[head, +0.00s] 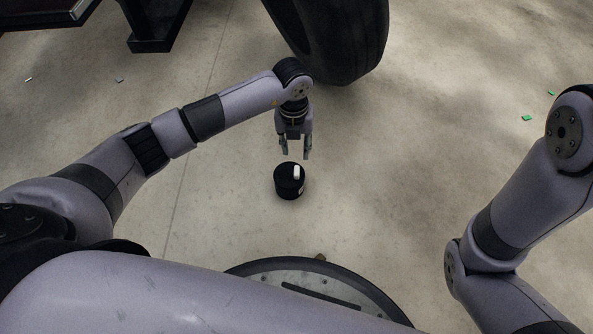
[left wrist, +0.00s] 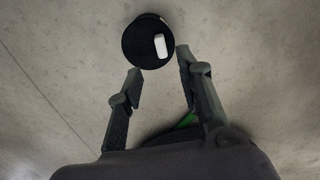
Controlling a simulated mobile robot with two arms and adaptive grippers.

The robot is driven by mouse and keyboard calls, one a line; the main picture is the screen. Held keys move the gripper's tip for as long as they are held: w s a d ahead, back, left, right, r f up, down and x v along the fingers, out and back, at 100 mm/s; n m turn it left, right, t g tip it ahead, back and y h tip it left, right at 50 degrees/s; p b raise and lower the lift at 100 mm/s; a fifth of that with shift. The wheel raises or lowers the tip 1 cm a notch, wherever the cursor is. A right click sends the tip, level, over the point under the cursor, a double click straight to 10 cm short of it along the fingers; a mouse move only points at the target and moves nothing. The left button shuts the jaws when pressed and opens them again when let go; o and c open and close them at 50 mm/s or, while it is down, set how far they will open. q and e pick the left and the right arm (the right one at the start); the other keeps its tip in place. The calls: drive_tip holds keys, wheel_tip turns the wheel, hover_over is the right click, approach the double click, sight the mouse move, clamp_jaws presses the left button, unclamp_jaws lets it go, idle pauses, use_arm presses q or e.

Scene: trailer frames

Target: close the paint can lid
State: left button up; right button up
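A small black paint can (head: 287,189) stands upright on the concrete floor in the middle of the head view. Its round top is dark, with a white block-like piece (head: 296,173) on it. In the left wrist view, the black disc-like top (left wrist: 140,42) shows the white piece (left wrist: 161,46), and a dark edge sticks out past it at the top. I cannot tell how the lid sits on the can. My left gripper (head: 296,155) is open and empty, pointing down just beyond the can. Its fingertips (left wrist: 158,64) are apart near the can's edge. My right gripper is out of view.
A large black tyre (head: 345,40) stands beyond my left gripper. A dark trailer part with a foot (head: 150,44) is at the upper left. Small green scraps (head: 526,118) lie at the right. The floor around the can is clear.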

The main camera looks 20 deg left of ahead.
sight(297, 168)
use_arm(q)
wheel_tip(297, 168, down, 10)
drive_tip(key=b, duration=0.5)
drive_tip(key=shift+d, duration=0.15)
clamp_jaws()
idle(0.5)
